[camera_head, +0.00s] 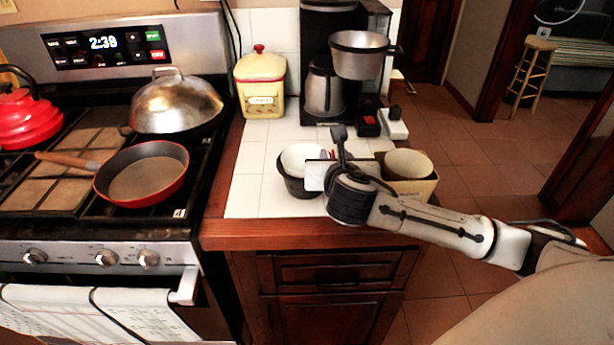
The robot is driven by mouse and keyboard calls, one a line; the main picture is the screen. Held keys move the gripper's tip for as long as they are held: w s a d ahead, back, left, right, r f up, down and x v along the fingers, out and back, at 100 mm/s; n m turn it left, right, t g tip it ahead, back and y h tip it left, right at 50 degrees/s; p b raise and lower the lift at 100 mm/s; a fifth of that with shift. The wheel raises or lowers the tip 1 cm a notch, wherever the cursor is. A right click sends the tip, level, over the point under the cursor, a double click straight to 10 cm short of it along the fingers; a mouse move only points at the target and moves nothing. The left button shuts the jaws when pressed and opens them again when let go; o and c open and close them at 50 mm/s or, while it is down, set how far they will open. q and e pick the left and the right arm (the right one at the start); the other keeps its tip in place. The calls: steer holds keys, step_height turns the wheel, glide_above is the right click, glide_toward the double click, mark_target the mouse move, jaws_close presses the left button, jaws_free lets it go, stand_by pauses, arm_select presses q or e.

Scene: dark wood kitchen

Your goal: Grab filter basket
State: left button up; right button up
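A dark round basket with a white lining (297,180) sits on the white tiled counter, and it looks like the filter basket. My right gripper (322,174) reaches in from the right and is at the right side of this basket, overlapping its edge in the picture. The fingers are largely hidden by the wrist, so I cannot tell whether they touch the basket or how far apart they are. My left gripper is not in view. A black coffee maker (313,35) stands at the back of the counter, with a metal bowl-shaped part (358,62) at its upper front and a carafe (323,92) below.
A box with round brown contents (420,189) stands right of my gripper, partly behind my arm. A yellow canister (260,85) is at the back left. The stove holds a red pan (145,175), domed lid (176,105) and red kettle (25,118). Front-left counter tiles are clear.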

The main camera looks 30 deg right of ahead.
jaws_close()
steer(key=shift+f, duration=0.1)
stand_by(1.3)
